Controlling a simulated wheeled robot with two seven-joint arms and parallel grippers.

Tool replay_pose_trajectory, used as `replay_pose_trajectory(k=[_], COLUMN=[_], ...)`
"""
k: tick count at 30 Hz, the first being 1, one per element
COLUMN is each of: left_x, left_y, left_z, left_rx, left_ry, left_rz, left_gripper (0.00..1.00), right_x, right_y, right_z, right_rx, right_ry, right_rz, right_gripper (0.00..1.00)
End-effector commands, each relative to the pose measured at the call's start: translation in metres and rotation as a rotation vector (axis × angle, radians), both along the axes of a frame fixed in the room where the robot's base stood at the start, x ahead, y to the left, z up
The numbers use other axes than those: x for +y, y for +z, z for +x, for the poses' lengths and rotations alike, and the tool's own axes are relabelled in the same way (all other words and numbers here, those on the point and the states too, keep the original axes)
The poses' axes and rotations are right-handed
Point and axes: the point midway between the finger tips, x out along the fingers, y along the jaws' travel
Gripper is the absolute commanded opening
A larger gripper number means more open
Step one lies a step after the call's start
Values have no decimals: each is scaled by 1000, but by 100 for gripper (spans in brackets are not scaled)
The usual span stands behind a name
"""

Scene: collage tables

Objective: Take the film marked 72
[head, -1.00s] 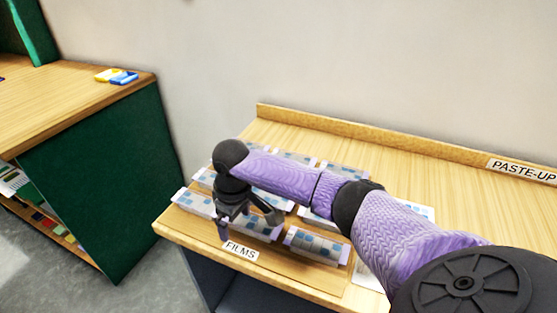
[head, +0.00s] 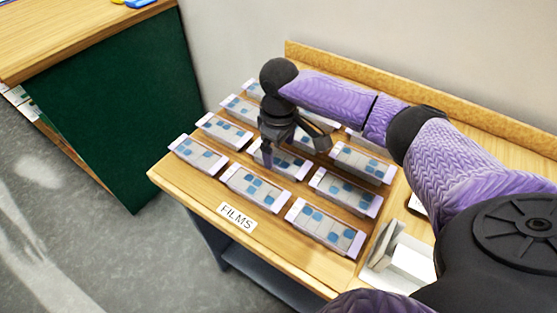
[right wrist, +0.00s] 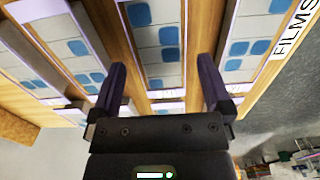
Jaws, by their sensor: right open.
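Several films with pale purple ends and blue squares lie in rows on the wooden table. I cannot read a number on any of them, so I cannot tell which is marked 72. My right gripper (head: 293,155) is open and empty above the middle of the rows. It hides part of the film (head: 297,165) below it. In the right wrist view my open fingers (right wrist: 162,70) stand on either side of a film (right wrist: 158,40) that runs between them; its end marking is too small to read. My left gripper is not in view.
A sign FILMS (head: 237,217) is on the table's front edge, and it also shows in the right wrist view (right wrist: 294,28). A raised ledge (head: 340,65) runs along the back. White items (head: 405,258) lie right of the films. A green-sided table (head: 125,110) stands to the left.

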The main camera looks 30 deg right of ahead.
Motion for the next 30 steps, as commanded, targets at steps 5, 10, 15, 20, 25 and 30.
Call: replay_pose_trajectory(k=[5, 10, 15, 20, 25, 30], left_x=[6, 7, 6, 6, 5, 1], left_y=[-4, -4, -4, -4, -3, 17], left_z=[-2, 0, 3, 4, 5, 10], left_rx=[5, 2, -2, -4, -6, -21], left_ry=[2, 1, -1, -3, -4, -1], left_rz=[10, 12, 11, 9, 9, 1], left_gripper=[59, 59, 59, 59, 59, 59], right_x=[0, 0, 0, 0, 0, 0], right_y=[-10, -9, -9, -9, -7, 34], right_z=[0, 0, 0, 0, 0, 1], right_rx=[-1, -1, 0, -1, -1, -7], right_ry=[0, 0, 0, 0, 0, -1], right_rz=[-1, -1, -1, 0, -1, 1], right_gripper=[100, 79, 43, 19, 19, 19])
